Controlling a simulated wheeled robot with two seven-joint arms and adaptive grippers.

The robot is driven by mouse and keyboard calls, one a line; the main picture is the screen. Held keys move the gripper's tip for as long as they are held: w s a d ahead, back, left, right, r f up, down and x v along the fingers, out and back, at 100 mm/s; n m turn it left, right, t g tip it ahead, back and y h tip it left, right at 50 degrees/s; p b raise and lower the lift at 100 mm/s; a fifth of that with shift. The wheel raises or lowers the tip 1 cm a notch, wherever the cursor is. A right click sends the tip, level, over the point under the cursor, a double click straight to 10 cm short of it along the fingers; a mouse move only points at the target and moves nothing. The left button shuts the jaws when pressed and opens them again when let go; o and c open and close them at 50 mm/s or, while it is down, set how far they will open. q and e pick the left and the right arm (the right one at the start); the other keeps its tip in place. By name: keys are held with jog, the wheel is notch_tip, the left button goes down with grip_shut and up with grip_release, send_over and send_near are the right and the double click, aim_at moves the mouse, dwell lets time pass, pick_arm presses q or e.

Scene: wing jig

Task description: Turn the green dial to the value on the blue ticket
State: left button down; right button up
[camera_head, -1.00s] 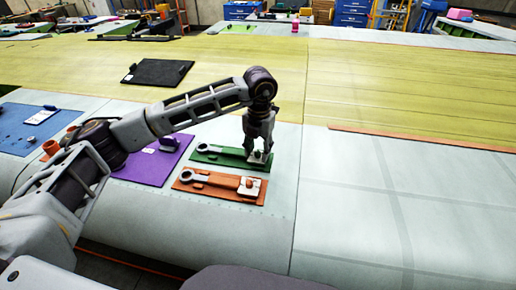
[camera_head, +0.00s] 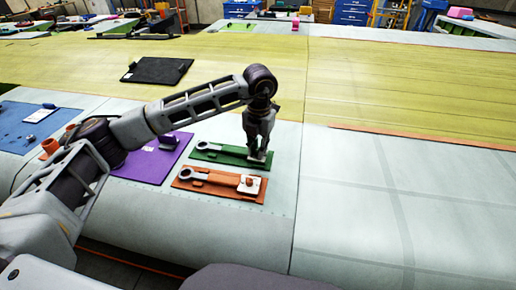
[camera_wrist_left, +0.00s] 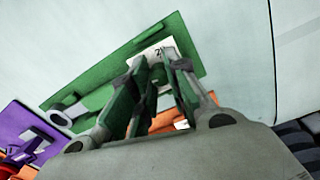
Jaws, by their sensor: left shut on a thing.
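The green board (camera_head: 222,154) lies on the pale wing surface and also shows in the left wrist view (camera_wrist_left: 102,75). Its green dial (camera_wrist_left: 158,73) sits on a small white plate (camera_wrist_left: 167,45) near the board's right end. A dark digit, apparently a 2, is on that plate. My left gripper (camera_head: 258,157) points down over the dial, and its fingers (camera_wrist_left: 155,85) are shut on it. They hide most of the dial and its pointer. A blue board (camera_head: 22,130) at far left carries a white card (camera_head: 40,115); its writing is too small to read. My right gripper is not in view.
An orange board (camera_head: 215,197) with a similar dial lies just in front of the green one. A purple board (camera_head: 150,168) lies to the left, partly behind my arm. A black tray (camera_head: 155,71) lies farther back. The right surface is clear.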

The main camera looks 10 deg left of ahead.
pick_arm(q)
jog(key=shift+m+b, duration=0.5)
jog(key=c, duration=1.3)
grip_release()
jog(key=shift+d+r, duration=0.1)
jog(key=shift+r, duration=5.9)
